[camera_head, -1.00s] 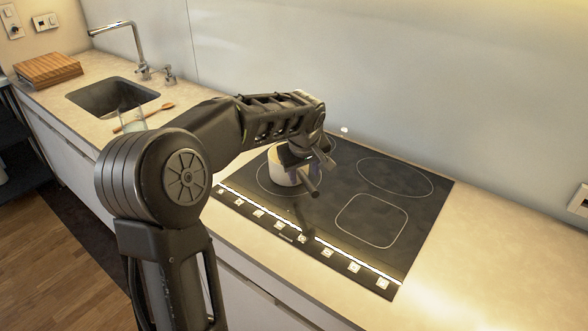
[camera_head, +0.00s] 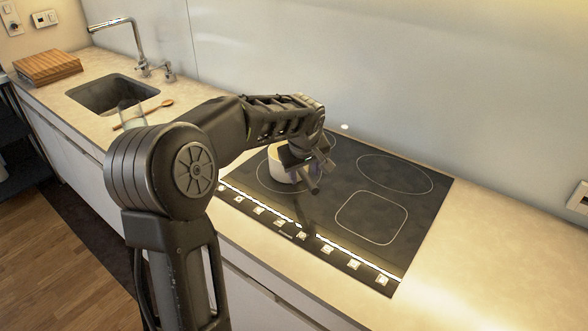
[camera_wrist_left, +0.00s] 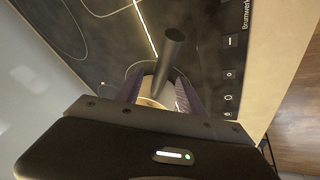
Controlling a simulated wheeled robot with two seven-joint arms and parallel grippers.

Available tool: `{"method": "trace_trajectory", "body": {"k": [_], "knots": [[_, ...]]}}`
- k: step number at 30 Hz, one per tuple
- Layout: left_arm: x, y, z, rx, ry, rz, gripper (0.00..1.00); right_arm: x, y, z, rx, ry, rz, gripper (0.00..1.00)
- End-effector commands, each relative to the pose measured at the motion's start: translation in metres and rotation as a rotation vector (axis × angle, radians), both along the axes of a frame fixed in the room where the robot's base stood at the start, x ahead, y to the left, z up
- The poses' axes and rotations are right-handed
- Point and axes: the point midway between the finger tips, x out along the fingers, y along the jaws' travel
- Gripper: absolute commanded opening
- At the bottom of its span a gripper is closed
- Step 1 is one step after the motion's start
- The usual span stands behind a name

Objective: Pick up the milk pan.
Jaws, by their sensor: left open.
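The milk pan (camera_head: 279,172) is a pale pot with a dark handle. It stands on the left side of the black hob. My left gripper (camera_head: 313,173) is at the pan's front right side, over its handle, and hides part of the pan. In the left wrist view the dark handle (camera_wrist_left: 169,52) runs up between the two open fingers, and a pale bit of the pan (camera_wrist_left: 151,102) shows near their base. Whether a finger touches the handle cannot be told. My right gripper is not in view.
The hob (camera_head: 345,180) has marked cooking zones, free on its right side. A sink (camera_head: 110,93), a glass (camera_head: 131,115), a wooden spoon (camera_head: 160,106) and a wooden board (camera_head: 48,66) are to the left. A wall rises behind the counter.

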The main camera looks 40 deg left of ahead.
Motion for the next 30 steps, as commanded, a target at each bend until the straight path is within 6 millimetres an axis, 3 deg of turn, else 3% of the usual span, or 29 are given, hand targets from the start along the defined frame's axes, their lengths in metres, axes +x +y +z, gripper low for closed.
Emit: {"method": "trace_trajectory", "body": {"k": [23,30], "knots": [[0.0000,0.0001,-0.0042,0.000,0.000,0.000,0.46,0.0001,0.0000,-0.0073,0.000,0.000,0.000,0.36],[0.0000,0.0000,-0.0043,0.000,0.000,0.000,0.29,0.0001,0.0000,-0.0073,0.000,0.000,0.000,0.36]]}}
